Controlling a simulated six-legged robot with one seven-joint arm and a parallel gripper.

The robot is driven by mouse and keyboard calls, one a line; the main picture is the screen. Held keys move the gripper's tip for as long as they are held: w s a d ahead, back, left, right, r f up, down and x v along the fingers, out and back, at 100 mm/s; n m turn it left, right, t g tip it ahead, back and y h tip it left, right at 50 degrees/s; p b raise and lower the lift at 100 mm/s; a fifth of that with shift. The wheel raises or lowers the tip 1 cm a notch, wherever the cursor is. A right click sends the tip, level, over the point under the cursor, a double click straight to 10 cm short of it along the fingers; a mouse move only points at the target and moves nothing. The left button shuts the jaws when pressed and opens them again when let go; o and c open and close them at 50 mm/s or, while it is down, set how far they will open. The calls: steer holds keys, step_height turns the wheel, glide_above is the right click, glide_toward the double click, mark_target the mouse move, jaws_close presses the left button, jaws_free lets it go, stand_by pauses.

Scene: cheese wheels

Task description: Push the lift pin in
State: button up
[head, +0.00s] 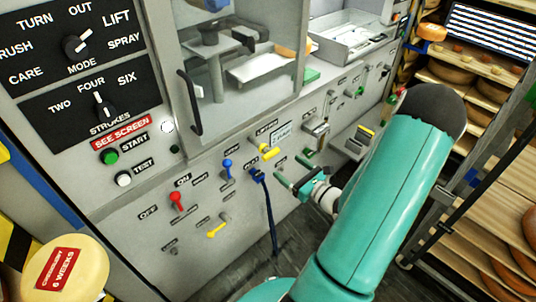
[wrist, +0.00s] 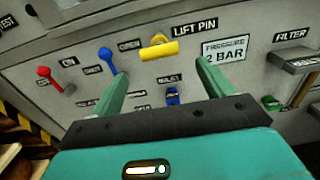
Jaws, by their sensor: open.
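Nothing is between the fingers.
A blue lever (wrist: 107,60) and a red lever (wrist: 49,78) stick out left of the pin. A blue inlet fitting (wrist: 172,96) is below it; its hose (head: 268,215) hangs down in the head view. A FILTER handle (wrist: 294,60) juts out at right.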

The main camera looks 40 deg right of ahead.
glide_toward(257, 144)
steer(key=w, duration=0.4)
steer(key=shift+d+f, duration=0.35)
steer(key=shift+f, duration=0.05)
steer(key=c, duration=1.4)
steer(key=shift+w, duration=3.2)
steer(key=shift+r, duration=0.1)
steer(key=o, duration=1.4)
steer(key=shift+w, duration=0.15)
steer(key=s, duration=1.4)
